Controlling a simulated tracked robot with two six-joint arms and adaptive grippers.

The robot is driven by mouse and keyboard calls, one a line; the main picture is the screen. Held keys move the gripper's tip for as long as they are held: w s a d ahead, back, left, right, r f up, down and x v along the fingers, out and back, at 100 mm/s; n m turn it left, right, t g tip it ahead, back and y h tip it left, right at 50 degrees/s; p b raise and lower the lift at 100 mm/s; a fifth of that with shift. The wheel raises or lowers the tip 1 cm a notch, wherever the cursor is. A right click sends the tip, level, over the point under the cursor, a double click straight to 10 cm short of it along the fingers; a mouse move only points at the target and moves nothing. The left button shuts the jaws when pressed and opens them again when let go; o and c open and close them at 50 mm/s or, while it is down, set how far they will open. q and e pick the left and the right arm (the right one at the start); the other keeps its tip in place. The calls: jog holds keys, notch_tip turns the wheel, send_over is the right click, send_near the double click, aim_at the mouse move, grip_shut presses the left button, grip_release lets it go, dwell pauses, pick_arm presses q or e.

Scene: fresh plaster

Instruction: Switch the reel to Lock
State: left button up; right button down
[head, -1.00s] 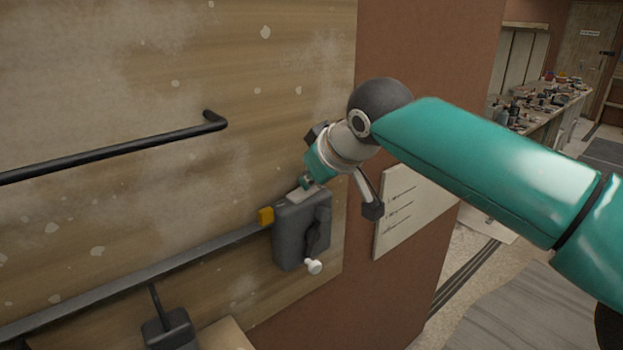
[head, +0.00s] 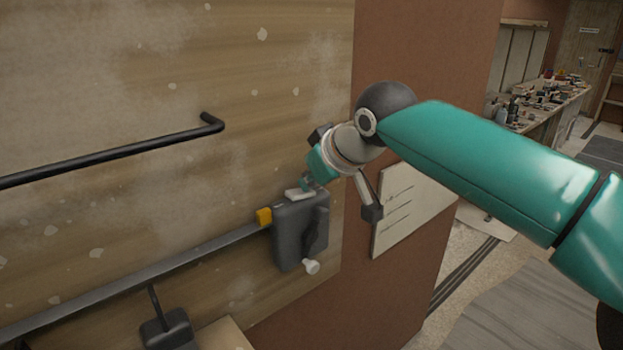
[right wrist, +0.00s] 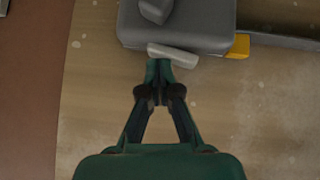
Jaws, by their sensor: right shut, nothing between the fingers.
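The reel is a grey box (head: 290,235) on the plastered wall, with a dark crank ending in a white knob (head: 311,267). A small white switch (head: 295,194) sits at its top edge. In the right wrist view the reel (right wrist: 185,25) is at the top, and the switch (right wrist: 175,54) lies slightly slanted along its near edge. My right gripper (head: 307,184) is shut and empty just above the reel. In the right wrist view its closed tips (right wrist: 158,68) are right beside the switch; I cannot tell whether they touch. My left gripper is not in view.
A yellow piece (head: 264,217) and a long grey strip (head: 150,273) adjoin the reel's left side. A black bar (head: 110,150) sticks out at the upper left. A written sheet (head: 410,210) hangs on the right. A dark tool (head: 166,330) is at the bottom left.

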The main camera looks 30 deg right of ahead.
jog(key=shift+s+a+f, duration=0.1)
jog(key=shift+a+f, duration=0.05)
jog(key=shift+a, duration=0.3)
jog(key=shift+s+a+f, duration=0.1)
jog(key=shift+a, duration=0.35)
jog(key=shift+w+r, duration=0.1)
jog(key=shift+r+p, duration=0.3)
jog(key=shift+p, duration=0.1)
notch_tip(320, 180, up, 4)
jog(key=p, duration=0.3)
jog(key=shift+a, duration=0.15)
jog(key=v, duration=0.9)
jog(key=shift+s+r, duration=0.15)
jog(key=shift+s, duration=0.2)
